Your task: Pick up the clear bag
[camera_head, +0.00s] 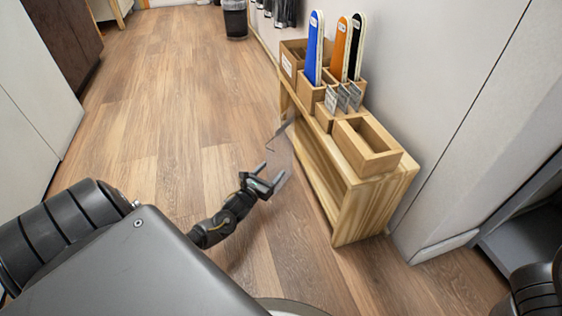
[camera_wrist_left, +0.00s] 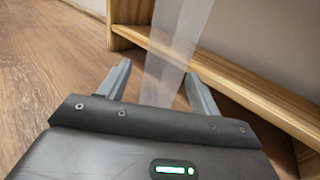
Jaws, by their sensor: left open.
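The clear bag (camera_wrist_left: 178,45) is a see-through strip in the left wrist view. It comes down from the top edge into the space between my left fingers. In the head view only a faint, thin outline of it (camera_head: 283,132) shows beside the shelf front, beyond my left gripper. My left gripper (camera_head: 274,174) is open, in front of the wooden shelf and above the floor; its two grey fingers also show in the left wrist view (camera_wrist_left: 157,75), apart on either side of the bag. Whether they touch it I cannot tell. My right gripper is out of view.
The wooden shelf (camera_head: 352,205) stands against the wall at right. On it are an empty wooden box (camera_head: 368,146), small clear pieces in slots (camera_head: 344,97), and blue (camera_head: 314,50), orange and black insoles. The floor (camera_head: 150,120) at left is clear.

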